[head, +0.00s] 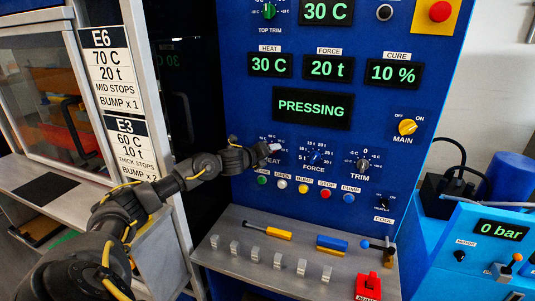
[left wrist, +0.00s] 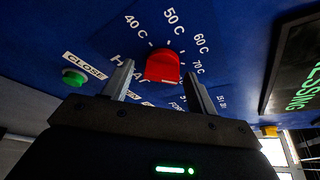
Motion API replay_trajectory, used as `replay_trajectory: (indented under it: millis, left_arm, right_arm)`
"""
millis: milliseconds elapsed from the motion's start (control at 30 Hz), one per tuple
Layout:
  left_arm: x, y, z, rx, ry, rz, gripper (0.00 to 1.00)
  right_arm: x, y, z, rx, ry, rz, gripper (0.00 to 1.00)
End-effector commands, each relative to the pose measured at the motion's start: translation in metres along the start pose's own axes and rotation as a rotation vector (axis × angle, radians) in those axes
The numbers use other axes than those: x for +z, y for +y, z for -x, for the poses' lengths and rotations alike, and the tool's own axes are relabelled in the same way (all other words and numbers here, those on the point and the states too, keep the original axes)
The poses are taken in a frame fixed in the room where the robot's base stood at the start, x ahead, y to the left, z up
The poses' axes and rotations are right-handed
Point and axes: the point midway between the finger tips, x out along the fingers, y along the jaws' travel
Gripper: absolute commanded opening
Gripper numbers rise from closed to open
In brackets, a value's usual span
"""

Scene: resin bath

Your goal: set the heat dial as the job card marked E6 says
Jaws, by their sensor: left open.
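The job card E6 (head: 110,70) reads 70 C, 20 t, MID STOPS, BUMP x 1. The HEAT display (head: 269,65) reads 30 C. The heat dial (left wrist: 163,67) is a red knob with 40 C to 70 C marks visible around it in the left wrist view. Its pointer direction is not clear, and my gripper hides it in the head view. My left gripper (head: 266,151) is at the panel's dial row. It is open, with its fingers (left wrist: 158,75) on either side of the red knob; contact is not visible. My right gripper is not in view.
The FORCE dial (head: 315,157) and TRIM dial (head: 362,165) are just right of my gripper. Several push buttons (head: 303,188) run below. A second card E3 (head: 131,148) reads 60 C. The status display (head: 312,107) reads PRESSING. A ledge (head: 240,262) with levers juts out below.

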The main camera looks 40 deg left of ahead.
Motion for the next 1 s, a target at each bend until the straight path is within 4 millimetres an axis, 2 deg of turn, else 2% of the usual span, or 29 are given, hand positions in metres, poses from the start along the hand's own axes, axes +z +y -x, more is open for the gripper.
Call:
replay_trajectory:
  millis: [167,600,800,1000]
  left_arm:
    - [0.000,0.002,0.009,0.000,-0.002,-0.002,0.58]
    - [-0.001,0.004,0.089,0.003,-0.001,-0.006,0.58]
    - [-0.001,0.002,0.105,0.002,0.000,-0.002,0.58]
    - [0.000,0.000,0.109,0.000,0.000,0.000,0.58]
  right_arm:
    - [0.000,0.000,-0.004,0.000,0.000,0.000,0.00]
    - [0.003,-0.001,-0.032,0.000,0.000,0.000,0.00]
    - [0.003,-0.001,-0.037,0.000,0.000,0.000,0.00]
    - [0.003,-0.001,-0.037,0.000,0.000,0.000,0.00]
